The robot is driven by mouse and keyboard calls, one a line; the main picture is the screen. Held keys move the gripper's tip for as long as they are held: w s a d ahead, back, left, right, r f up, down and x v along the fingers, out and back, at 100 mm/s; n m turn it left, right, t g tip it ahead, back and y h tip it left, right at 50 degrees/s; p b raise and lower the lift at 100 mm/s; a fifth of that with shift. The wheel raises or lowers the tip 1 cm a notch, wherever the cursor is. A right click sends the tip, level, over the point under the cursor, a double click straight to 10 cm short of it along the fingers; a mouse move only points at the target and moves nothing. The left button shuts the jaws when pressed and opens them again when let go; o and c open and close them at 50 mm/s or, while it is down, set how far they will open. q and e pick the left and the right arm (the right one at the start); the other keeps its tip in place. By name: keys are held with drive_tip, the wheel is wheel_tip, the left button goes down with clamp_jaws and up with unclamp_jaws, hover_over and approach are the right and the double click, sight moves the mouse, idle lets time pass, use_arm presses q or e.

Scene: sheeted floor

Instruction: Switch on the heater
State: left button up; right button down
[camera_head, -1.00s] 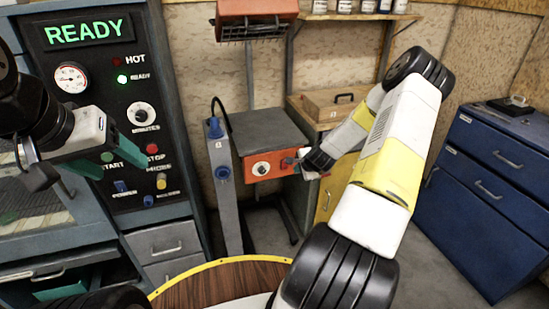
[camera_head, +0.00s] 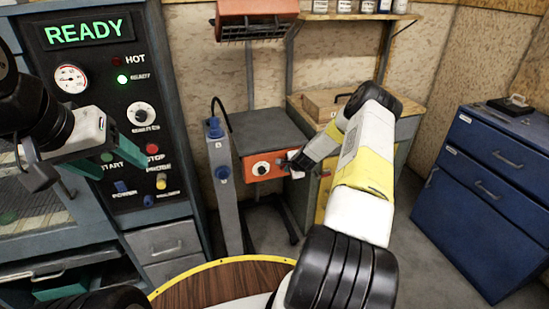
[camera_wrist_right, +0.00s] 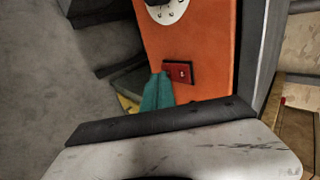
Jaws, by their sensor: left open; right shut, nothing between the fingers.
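In the head view my right gripper (camera_head: 293,160) is at the panel's right end. My left gripper (camera_head: 100,153) is open and empty at the left.
A tall machine with a READY display (camera_head: 85,31), gauge and buttons stands at the left. A grey post with blue buttons (camera_head: 224,185) stands left of the box. A wooden case (camera_head: 330,102) sits on the bench behind my right arm. Blue drawers (camera_head: 490,180) stand right.

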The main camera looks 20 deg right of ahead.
drive_tip(key=shift+w, duration=0.35)
drive_tip(key=shift+w+f, duration=0.1)
drive_tip(key=shift+w, duration=0.05)
drive_tip(key=shift+r, duration=0.2)
drive_tip(key=shift+r, duration=0.65)
